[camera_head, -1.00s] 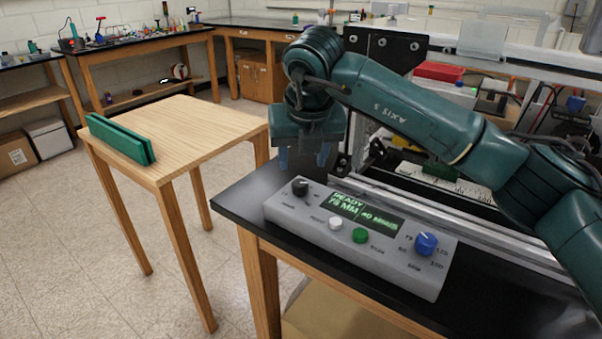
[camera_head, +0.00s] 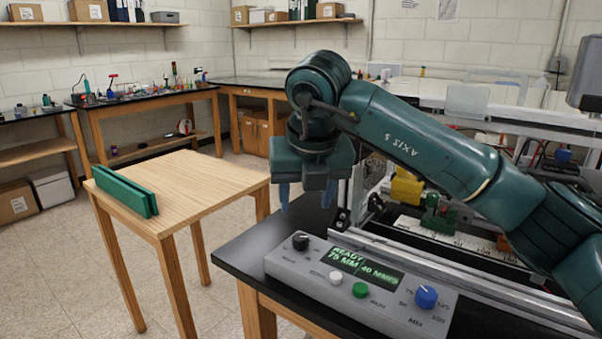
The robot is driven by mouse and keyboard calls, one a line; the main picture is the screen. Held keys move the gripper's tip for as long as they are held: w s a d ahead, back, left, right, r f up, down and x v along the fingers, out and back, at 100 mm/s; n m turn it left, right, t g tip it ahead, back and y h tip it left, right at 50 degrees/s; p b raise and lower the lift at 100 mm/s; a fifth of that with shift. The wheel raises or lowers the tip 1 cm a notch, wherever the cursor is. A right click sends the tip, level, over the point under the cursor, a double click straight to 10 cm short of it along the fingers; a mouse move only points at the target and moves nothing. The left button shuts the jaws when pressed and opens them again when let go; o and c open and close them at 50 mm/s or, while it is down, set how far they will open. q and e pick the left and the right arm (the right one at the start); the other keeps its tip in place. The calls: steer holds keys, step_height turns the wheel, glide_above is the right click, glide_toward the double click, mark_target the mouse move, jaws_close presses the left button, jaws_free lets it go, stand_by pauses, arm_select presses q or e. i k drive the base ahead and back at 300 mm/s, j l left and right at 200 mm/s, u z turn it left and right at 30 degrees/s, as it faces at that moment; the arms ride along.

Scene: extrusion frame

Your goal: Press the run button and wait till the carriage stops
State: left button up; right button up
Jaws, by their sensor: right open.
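The grey control box (camera_head: 290,268) lies on the black bench top, with a lit green display (camera_head: 365,267) reading READY, 75 MM and 40 MM/S. The green run button (camera_head: 360,290) is on its front part, beside a white button (camera_head: 336,278). My right gripper (camera_head: 306,196) points down, open and empty, above and behind the box's left part, clear of the buttons. Behind the box is a metal rail (camera_head: 465,275). A green and yellow assembly (camera_head: 437,216) stands behind the rail, partly hidden by my right arm; I cannot tell if it is the carriage. My left gripper is out of view.
A black knob (camera_head: 300,242) and a blue knob (camera_head: 426,296) stand up from the box. A wooden table (camera_head: 205,185) with a green slotted block (camera_head: 125,190) is at the left, across a floor gap. My right arm spans the right side.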

mark_target(360, 290)
steer(key=k, duration=1.4)
